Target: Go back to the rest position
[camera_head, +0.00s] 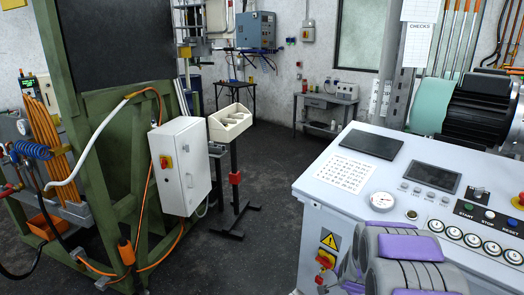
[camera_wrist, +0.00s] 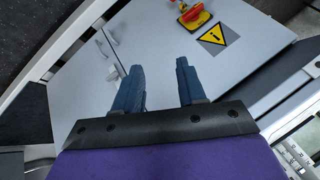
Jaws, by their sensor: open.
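My gripper (camera_wrist: 161,86) shows in the wrist view with its two dark blue fingers apart and nothing between them. It faces the light grey door (camera_wrist: 152,45) of a cabinet, with a yellow warning label (camera_wrist: 214,38) and a red and yellow switch (camera_wrist: 195,14) beyond the fingertips. The fingers appear apart from the door. In the head view, grey and purple parts of my arm show at the bottom right, in front of the control console (camera_head: 325,205). The gripper fingers are not visible in the head view.
The console carries a gauge (camera_head: 382,201), a screen (camera_head: 432,177) and several buttons. A green frame (camera_head: 110,150) with cables and a white electrical box (camera_head: 182,165) stands at left. A bin on a stand (camera_head: 231,122) is near the middle. Dark floor (camera_head: 265,240) lies clear between them.

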